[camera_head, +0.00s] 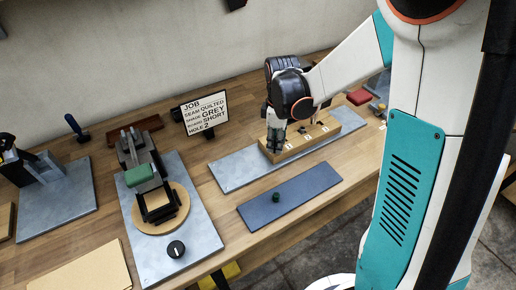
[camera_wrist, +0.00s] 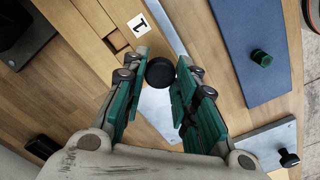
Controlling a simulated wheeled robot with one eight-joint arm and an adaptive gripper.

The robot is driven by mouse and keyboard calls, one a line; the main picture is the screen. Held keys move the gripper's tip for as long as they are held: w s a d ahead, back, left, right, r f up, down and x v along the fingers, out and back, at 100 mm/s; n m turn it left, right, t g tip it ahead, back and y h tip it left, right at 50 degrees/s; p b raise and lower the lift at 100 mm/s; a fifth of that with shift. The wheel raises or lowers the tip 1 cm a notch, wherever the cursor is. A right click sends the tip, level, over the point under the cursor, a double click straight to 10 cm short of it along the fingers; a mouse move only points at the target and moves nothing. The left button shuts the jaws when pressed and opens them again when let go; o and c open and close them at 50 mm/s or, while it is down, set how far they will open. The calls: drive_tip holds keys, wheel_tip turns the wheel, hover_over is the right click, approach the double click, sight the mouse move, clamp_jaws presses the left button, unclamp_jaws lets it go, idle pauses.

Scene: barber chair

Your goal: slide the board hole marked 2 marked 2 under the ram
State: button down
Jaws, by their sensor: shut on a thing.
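The wooden hole board (camera_head: 322,138) lies on a long grey plate (camera_head: 238,170) near the middle of the bench, with small white number labels along its front. In the wrist view the board (camera_wrist: 92,18) shows at top left, with the label 1 (camera_wrist: 138,25) near its edge. My gripper (camera_head: 277,140) is low at the board's left end. In the wrist view its green fingers (camera_wrist: 160,88) are closed on a dark round knob (camera_wrist: 160,72). My gripper hides part of the board. I cannot tell which part is the ram.
A job card (camera_head: 205,112) reads hole 2. A dark slate panel (camera_head: 305,193) with a green knob (camera_head: 276,197) lies in front. To the left stands a grey base (camera_head: 205,240) with a wooden disc (camera_head: 180,218) and green pad (camera_head: 139,175).

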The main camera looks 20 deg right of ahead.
drive_tip(key=shift+w+d, duration=0.2)
drive_tip(key=shift+d, duration=0.55)
drive_tip(key=shift+w+d, duration=0.25)
drive_tip(key=shift+d, duration=0.5)
drive_tip(key=shift+w+d, duration=0.2)
drive_tip(key=shift+d, duration=0.55)
drive_tip(key=c, duration=1.3)
unclamp_jaws()
wheel_tip(320, 180, up, 12)
